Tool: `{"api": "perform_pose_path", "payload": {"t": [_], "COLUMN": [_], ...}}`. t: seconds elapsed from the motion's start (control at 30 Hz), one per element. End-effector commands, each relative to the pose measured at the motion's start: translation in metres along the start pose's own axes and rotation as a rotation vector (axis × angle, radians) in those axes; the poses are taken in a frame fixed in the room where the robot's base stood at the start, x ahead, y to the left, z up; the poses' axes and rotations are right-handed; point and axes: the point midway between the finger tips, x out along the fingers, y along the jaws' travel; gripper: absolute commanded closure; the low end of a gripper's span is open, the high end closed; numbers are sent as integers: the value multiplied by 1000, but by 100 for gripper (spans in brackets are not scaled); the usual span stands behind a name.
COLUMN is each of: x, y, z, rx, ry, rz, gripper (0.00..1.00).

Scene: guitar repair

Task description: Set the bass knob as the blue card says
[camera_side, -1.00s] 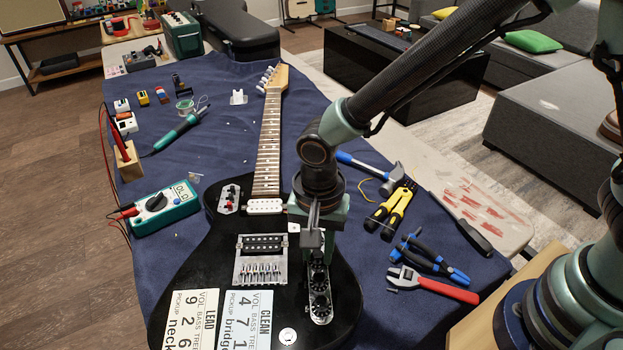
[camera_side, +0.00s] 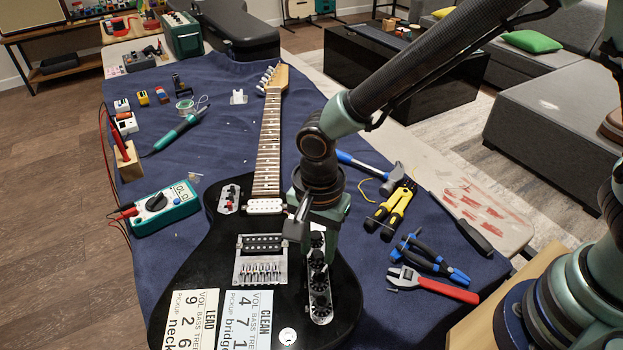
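The black guitar (camera_side: 215,270) lies on the blue cloth with its neck pointing away. A metal control plate with several black knobs (camera_side: 319,282) runs along its right side. I cannot read the knob pointers or tell which is bass. The light blue card (camera_side: 262,325), headed CLEAN, lies on the body's lower part; its large figures appear to read 4, 7, 1 beside VOL, BASS, TRE, with bridge as pickup. My gripper (camera_side: 313,235) is over the upper end of the plate. Its fingers look apart, with plate and a knob showing between them; it appears to hold nothing.
A cream card (camera_side: 203,305) headed LEAD lies left of the blue card. The pickup switch plate (camera_side: 229,199) is at upper left. A hammer (camera_side: 385,172), yellow-handled tool (camera_side: 388,210) and pliers lie to the right. A multimeter (camera_side: 165,208) stands left.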

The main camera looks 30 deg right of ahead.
Motion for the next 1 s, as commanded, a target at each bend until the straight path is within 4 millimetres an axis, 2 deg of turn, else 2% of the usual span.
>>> {"api": "perform_pose_path", "payload": {"t": [0.7, 1.0], "x": [-53, -61], "y": [-1, 0], "z": [0, 0], "rx": [0, 0], "ry": [0, 0], "rz": [-3, 0], "gripper": [62, 62]}}
